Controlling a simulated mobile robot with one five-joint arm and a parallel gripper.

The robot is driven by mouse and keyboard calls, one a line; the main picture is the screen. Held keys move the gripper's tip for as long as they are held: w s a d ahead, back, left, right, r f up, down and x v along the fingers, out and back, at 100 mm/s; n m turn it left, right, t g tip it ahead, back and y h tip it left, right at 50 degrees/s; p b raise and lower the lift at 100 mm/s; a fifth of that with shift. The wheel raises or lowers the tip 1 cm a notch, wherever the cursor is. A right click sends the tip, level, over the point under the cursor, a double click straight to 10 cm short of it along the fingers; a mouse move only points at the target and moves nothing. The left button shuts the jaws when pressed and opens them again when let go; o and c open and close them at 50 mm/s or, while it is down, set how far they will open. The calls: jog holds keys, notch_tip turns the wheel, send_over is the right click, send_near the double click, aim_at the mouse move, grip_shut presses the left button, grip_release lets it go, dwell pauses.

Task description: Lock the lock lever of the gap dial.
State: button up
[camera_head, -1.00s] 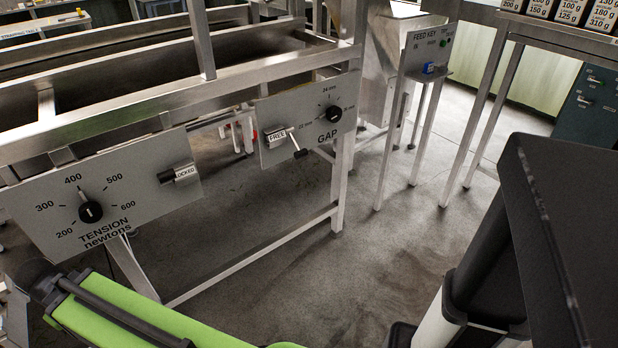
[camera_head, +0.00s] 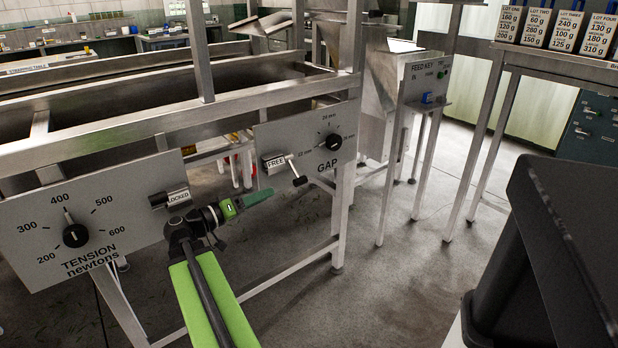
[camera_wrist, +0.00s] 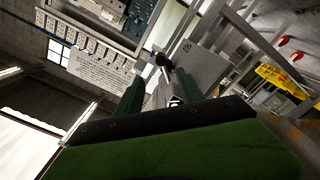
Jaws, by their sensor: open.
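The gap panel (camera_head: 262,138) is a grey plate with a black dial (camera_head: 333,142). Its lock lever (camera_head: 299,181) is a thin metal rod with a black knob, hanging down to the right from a tag reading FREE (camera_head: 275,162). My gripper (camera_head: 268,194) points right, its green fingertips just left of the knob in the head view. In the wrist view my gripper (camera_wrist: 159,78) is open and empty, and a black knob (camera_wrist: 163,60) shows just beyond and between the fingertips. I cannot tell whether they touch.
The tension panel (camera_head: 110,235) with its dial and LOCKED tag is at left, close behind my wrist. Metal frame legs (camera_head: 343,215) stand right of the gap panel. The feed key panel (camera_head: 428,80) is farther right. Floor between is clear.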

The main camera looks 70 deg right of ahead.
aim_at(302, 180)
jog(key=x, duration=1.7)
jog(key=shift+d, duration=0.15)
grip_shut()
dwell(0.5)
